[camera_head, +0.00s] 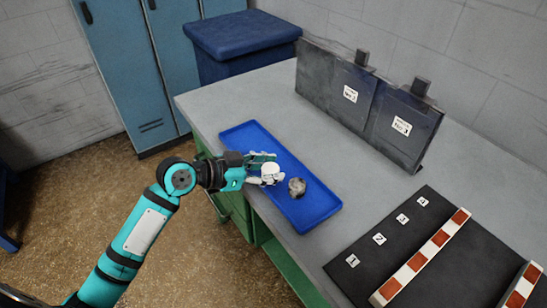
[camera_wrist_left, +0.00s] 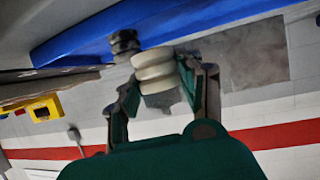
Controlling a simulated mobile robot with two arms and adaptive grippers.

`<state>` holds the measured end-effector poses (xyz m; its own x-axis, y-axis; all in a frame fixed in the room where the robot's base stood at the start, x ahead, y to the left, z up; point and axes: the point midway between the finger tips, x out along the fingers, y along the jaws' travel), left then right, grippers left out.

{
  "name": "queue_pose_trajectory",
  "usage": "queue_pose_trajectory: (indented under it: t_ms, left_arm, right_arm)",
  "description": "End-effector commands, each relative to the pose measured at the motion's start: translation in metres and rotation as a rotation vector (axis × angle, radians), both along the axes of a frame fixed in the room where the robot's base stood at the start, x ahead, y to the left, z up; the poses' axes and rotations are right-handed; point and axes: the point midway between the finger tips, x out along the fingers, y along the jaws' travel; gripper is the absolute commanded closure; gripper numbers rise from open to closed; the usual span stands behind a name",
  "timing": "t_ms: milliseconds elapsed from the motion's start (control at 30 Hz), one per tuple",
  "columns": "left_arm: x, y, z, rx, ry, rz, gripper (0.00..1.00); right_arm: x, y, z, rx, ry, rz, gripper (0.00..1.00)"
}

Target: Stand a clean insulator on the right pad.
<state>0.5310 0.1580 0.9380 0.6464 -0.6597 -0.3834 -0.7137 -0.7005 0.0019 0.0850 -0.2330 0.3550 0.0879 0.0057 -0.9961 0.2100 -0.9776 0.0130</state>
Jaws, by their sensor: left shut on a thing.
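My left gripper (camera_head: 264,166) is shut on a white ribbed insulator (camera_head: 271,175) over the blue tray (camera_head: 306,217). In the left wrist view the same white insulator (camera_wrist_left: 156,66) sits between the two fingertips (camera_wrist_left: 157,84) and looks clean. A grey, stained insulator (camera_head: 297,187) is in the tray just to the right of the gripper; it looks dark in the left wrist view (camera_wrist_left: 124,43). I cannot tell whether the held insulator touches the tray. I cannot tell which surface is the right pad. My right gripper is not in view.
Two dark upright panels (camera_head: 338,92) with white labels stand at the back of the grey table (camera_head: 235,105). A black mat (camera_head: 425,215) with numbered tags and red-white striped bars (camera_head: 420,258) lies at the right. A blue bin (camera_head: 240,35) stands behind the table.

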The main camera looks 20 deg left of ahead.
Motion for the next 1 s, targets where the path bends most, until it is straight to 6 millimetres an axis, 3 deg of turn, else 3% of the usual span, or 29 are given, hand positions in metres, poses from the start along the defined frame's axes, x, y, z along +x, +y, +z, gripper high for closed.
queue_pose_trajectory:
  t_ms: [100,200,500,700,1000]
  left_arm:
    - [0.03,0.004,0.0,-0.004,-0.002,0.003,0.98]
    - [0.045,0.006,-0.002,-0.003,-0.002,0.001,0.98]
    - [0.075,0.011,-0.008,-0.003,0.001,0.001,0.98]
    - [0.072,0.011,-0.036,-0.001,0.001,0.002,0.98]
    - [0.072,0.011,-0.039,0.0,-0.002,0.001,0.98]
  right_arm:
    - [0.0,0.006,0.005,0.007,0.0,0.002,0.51]
    - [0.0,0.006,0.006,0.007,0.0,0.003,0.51]
    - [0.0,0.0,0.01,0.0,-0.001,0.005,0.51]
    - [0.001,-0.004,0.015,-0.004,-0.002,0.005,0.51]
    - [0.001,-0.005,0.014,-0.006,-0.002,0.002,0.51]
